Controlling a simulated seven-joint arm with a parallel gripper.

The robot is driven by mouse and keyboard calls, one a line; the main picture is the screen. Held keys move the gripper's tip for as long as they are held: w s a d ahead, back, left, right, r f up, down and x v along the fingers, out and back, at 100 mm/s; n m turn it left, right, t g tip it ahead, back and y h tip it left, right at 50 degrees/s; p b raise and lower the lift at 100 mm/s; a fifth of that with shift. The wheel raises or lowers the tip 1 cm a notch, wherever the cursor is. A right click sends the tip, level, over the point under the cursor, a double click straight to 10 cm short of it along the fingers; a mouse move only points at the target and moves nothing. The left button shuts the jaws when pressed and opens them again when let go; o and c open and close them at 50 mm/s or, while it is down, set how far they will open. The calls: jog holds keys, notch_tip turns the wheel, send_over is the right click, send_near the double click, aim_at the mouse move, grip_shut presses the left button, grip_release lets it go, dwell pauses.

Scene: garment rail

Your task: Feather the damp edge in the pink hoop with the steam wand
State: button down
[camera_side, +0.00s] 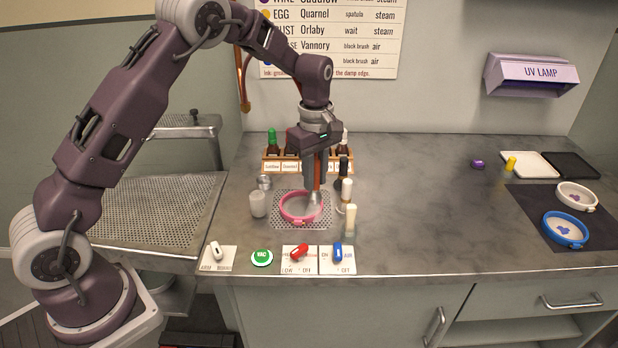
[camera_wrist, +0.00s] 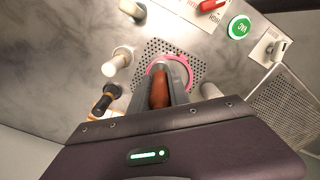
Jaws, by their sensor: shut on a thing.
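The pink hoop (camera_side: 287,216) lies on a small perforated plate (camera_side: 318,222) set in the counter. My gripper (camera_side: 318,176) is shut on the steam wand, whose orange-brown grip (camera_wrist: 160,90) shows between the fingers in the wrist view. The wand's metal head (camera_side: 315,199) is over the right part of the hoop; I cannot tell whether it touches the cloth. In the wrist view the hoop's pink rim (camera_wrist: 181,60) shows past the fingers. The damp edge on the cloth cannot be made out.
A rack of bottles (camera_side: 272,160) stands behind the plate. A white cup (camera_side: 258,204) is left of it, upright brushes (camera_side: 350,220) right. In front are a green VAC button (camera_side: 262,258), red switch (camera_side: 297,252) and blue switch (camera_side: 337,253). Blue (camera_side: 566,230) and white hoops (camera_side: 577,195) lie far right.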

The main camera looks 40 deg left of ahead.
jog(key=shift+w+a, duration=0.3)
jog(key=shift+w, duration=0.25)
jog(key=shift+w+a, duration=0.3)
jog(key=shift+w, duration=0.25)
jog(key=shift+r, duration=0.1)
notch_tip(320, 180, up, 7)
dwell(0.4)
